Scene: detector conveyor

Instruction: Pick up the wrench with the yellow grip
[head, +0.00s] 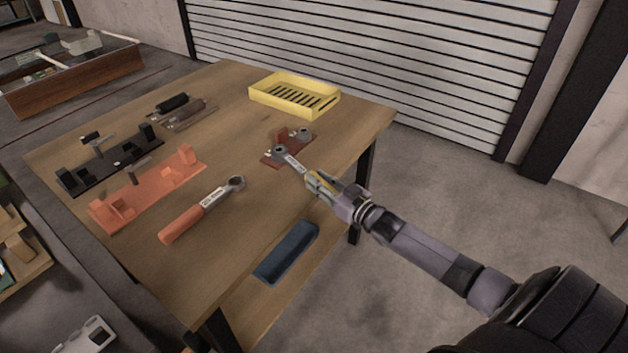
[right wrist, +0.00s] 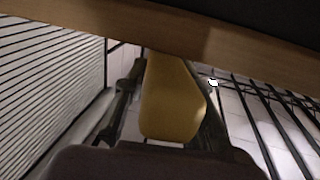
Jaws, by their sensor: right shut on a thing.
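The wrench with the yellow grip shows its metal head (head: 290,157) over a small red-brown holder (head: 298,146) near the table's right edge. My right gripper (head: 318,184) is shut on its yellow grip, which fills the space between the fingers in the right wrist view (right wrist: 172,100). In the head view the fingers hide most of the grip. I cannot tell whether the wrench head touches the holder. A second wrench, with an orange-red grip (head: 183,223), lies on the table to the left. My left gripper is not in view.
The wooden table (head: 225,120) carries a yellow slotted tray (head: 294,95) at the back, and a black fixture (head: 110,163) and an orange fixture (head: 150,188) at the left. A dark blue tray (head: 287,252) sits near the front right. The table edge lies close to my right gripper.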

